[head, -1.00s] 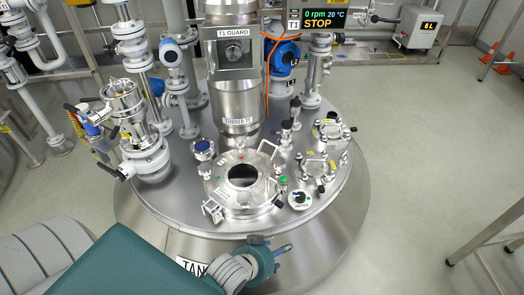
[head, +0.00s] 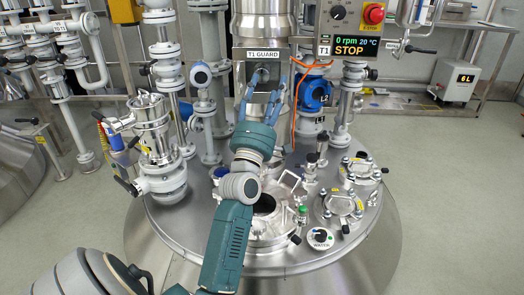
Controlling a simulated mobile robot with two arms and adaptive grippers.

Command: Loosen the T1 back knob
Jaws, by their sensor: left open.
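The T1 vessel top (head: 180,225) is a round steel lid with a hatch (head: 284,232) in its front middle. My left arm crosses in front of the hatch and hides its left and back parts. A green-topped fitting (head: 303,210) shows at the hatch's right. I cannot tell which part is the back knob; it may be hidden behind my arm. My left gripper (head: 263,92) is open, fingers pointing up, in front of the T1 GUARD box (head: 252,55) as seen here. I cannot tell whether it touches the box. My right gripper is out of view.
The display (head: 352,47) reads 0 rpm, 20 °C and STOP, with a red button (head: 374,13) above it. A steel fitting (head: 155,140) stands at the left, a blue valve (head: 315,94) behind, and clamped ports (head: 344,206) at the right. An orange cable (head: 294,120) hangs near my gripper.

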